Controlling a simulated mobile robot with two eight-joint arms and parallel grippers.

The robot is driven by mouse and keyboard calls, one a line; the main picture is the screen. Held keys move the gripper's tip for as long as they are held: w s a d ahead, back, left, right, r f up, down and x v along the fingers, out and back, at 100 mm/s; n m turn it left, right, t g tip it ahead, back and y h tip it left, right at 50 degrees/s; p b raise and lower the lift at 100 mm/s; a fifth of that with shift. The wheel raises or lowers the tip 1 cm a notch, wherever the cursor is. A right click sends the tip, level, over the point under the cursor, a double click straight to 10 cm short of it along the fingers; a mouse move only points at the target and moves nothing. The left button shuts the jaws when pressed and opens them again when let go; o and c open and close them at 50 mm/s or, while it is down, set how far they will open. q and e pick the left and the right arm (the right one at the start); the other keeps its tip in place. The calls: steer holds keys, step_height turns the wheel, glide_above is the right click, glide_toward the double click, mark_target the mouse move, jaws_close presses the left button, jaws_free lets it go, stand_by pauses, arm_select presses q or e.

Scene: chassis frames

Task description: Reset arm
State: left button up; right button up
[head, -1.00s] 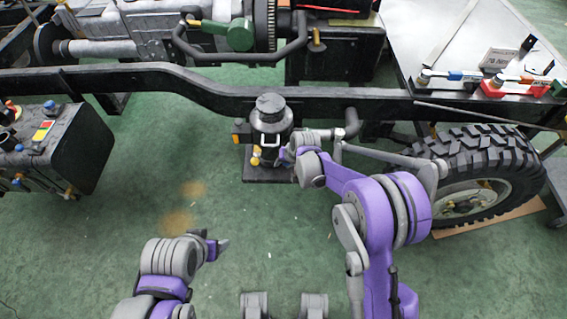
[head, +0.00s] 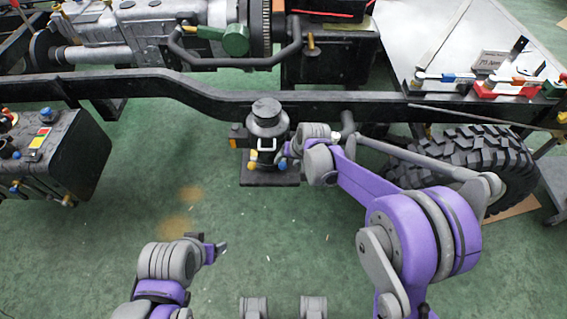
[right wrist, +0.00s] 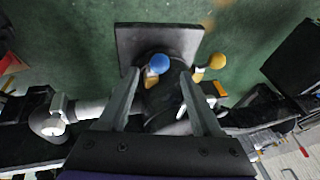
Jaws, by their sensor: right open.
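My right gripper (head: 281,152) is at the right side of a black, round-topped unit (head: 267,122) on a flat dark base plate (head: 270,182). In the right wrist view my right gripper (right wrist: 160,76) has its two fingers spread apart. A blue knob (right wrist: 158,63) shows between the fingertips, and a yellow knob (right wrist: 216,61) is just right of them; I cannot tell whether anything touches. My left gripper (head: 216,248) is low over the green floor, left of centre, away from other objects. The gap between its fingers is unclear.
A black chassis rail (head: 190,88) runs across behind the unit. A large tyre (head: 480,150) is behind my right arm. A black tank with valves (head: 70,160) is at left. A grey bench (head: 430,45) is at the upper right. The green floor (head: 150,210) is open in the middle.

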steer(key=shift+v, duration=0.9)
steer(key=s+d+r+h+p, duration=0.1)
steer(key=s+d+r+p, duration=0.25)
steer(key=s+r, duration=0.3)
steer(key=s+d+r+p, duration=0.2)
steer(key=s+d+r, duration=0.35)
steer(key=r, duration=0.25)
steer(key=s+d+r+t+h+p, duration=0.1)
steer(key=s+d+r+p, duration=0.1)
steer(key=s, duration=0.6)
steer(key=s+d+r+h+p, duration=0.1)
steer(key=s+d, duration=0.3)
steer(key=s, duration=0.4)
steer(key=shift+d+r+t+p, duration=0.35)
steer(key=shift+r+t+p, duration=0.1)
steer(key=shift+p, duration=0.35)
